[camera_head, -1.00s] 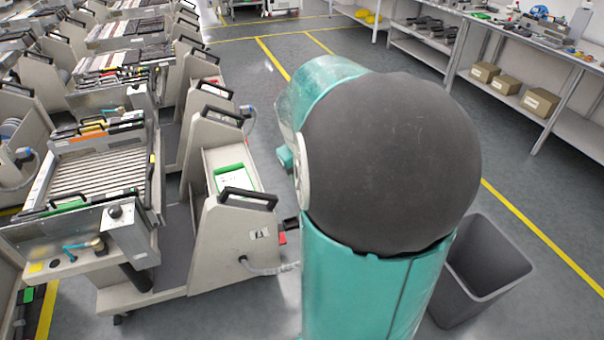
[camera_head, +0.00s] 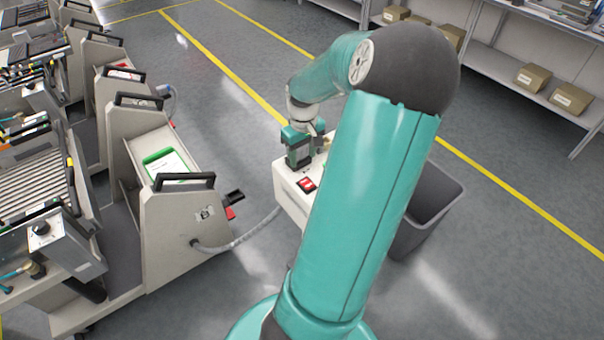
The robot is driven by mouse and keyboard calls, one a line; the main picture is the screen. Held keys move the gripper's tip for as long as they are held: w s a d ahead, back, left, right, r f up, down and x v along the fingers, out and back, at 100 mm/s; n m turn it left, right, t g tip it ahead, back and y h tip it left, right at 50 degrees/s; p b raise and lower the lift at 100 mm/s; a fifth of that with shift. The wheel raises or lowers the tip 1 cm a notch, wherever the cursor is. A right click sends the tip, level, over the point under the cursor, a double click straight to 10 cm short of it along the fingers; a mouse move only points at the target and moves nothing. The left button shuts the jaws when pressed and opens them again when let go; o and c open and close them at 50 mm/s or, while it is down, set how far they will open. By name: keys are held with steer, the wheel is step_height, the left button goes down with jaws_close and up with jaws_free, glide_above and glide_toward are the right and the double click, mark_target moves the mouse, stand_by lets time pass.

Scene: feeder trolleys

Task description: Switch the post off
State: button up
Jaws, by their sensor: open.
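The post (camera_head: 290,194) is a pale, box-topped stand in the middle of the view, partly hidden behind my teal arm. A red rocker switch (camera_head: 307,184) in a dark frame sits on its top face. My gripper (camera_head: 300,165) points down over the far part of the post's top, just beyond the switch. Its dark fingers look open with nothing seen between them. I cannot tell whether the fingertips touch the top. A grey corrugated hose (camera_head: 240,244) runs from the post to the nearest trolley.
Feeder trolleys (camera_head: 170,230) with black handles line the left side. A dark grey bin (camera_head: 428,205) stands right behind my arm. Shelving with cardboard boxes (camera_head: 530,77) is at the back right. Floor with yellow lines lies clear beyond the post.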

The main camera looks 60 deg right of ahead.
mark_target(302, 181)
step_height(302, 181, down, 9)
steer(key=shift+w+r, duration=0.1)
steer(key=shift+r, duration=0.1)
steer(key=shift+c, duration=0.2)
